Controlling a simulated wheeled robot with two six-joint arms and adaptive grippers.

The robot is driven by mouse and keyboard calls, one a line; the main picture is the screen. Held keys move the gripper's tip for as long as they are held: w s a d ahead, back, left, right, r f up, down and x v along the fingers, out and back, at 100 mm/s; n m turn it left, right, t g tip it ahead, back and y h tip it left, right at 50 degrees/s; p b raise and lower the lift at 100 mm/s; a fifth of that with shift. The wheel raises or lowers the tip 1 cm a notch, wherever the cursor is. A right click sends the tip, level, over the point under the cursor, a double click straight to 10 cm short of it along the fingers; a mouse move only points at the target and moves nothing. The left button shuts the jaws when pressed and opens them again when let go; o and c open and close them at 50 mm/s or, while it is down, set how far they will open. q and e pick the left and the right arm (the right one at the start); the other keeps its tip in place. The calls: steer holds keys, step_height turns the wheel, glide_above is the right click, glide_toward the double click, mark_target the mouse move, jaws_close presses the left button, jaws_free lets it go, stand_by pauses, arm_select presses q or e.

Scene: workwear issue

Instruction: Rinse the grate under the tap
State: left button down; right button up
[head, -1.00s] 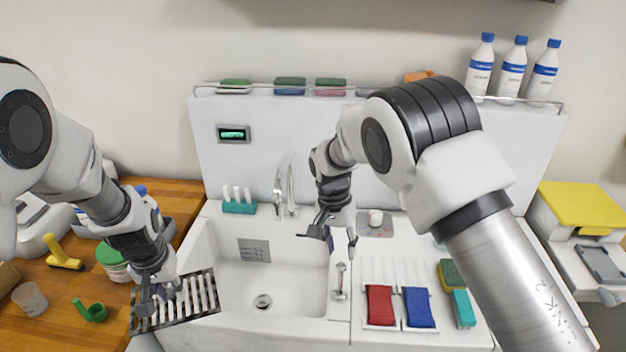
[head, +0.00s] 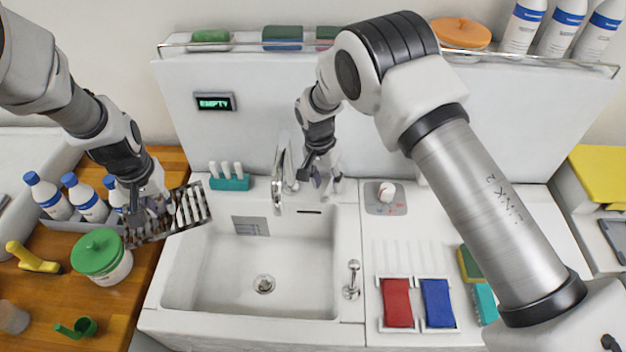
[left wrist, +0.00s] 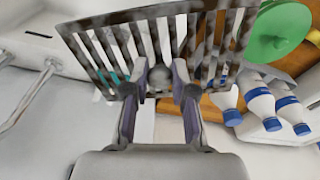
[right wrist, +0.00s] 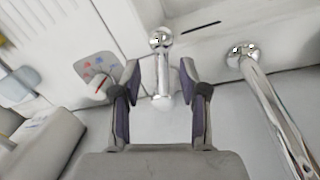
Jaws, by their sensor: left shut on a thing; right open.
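The grate (head: 190,207), a dark slatted metal piece with blotchy marks, is at the left rim of the white sink (head: 215,290). My left gripper (head: 150,205) is shut on its near edge; the grate fills the top of the left wrist view (left wrist: 165,40). The chrome tap (head: 281,172) stands at the back of the sink, and its spout shows in the right wrist view (right wrist: 265,100). My right gripper (head: 322,178) is open right of the tap. In the right wrist view, a chrome lever with a round knob (right wrist: 160,40) stands between its fingers, with no visible grip.
A display (head: 214,102) reads EMPTY. A green-lidded tub (head: 102,257), blue-capped bottles (head: 90,203) and a yellow brush (head: 32,258) stand near the left arm. A teal holder (head: 230,183) is behind the sink. Red (head: 397,302) and blue (head: 437,302) pads lie right. The basin is clear.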

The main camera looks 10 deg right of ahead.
arm_select(q)
steer(key=shift+w+r, duration=0.3)
steer(key=shift+w, duration=0.2)
arm_select(e)
steer(key=f, duration=0.2)
steer(key=shift+w+d+f, duration=0.1)
steer(key=shift+w+f, duration=0.2)
steer(key=shift+w, duration=0.05)
arm_select(q)
steer(key=shift+s, duration=0.1)
arm_select(e)
steer(key=shift+s+f, duration=0.1)
steer(key=shift+f, duration=0.05)
arm_select(q)
steer(key=shift+s+r, duration=0.25)
steer(key=shift+s, duration=0.2)
arm_select(e)
steer(key=shift+s+r, duration=0.25)
steer(key=shift+s, duration=0.1)
steer(key=c, duration=0.4)
arm_select(q)
steer(key=shift+w, duration=0.1)
arm_select(e)
jaws_close()
arm_select(q)
steer(key=shift+w+f, duration=0.1)
arm_select(e)
steer(key=shift+w+f, duration=0.1)
steer(key=shift+w, duration=0.05)
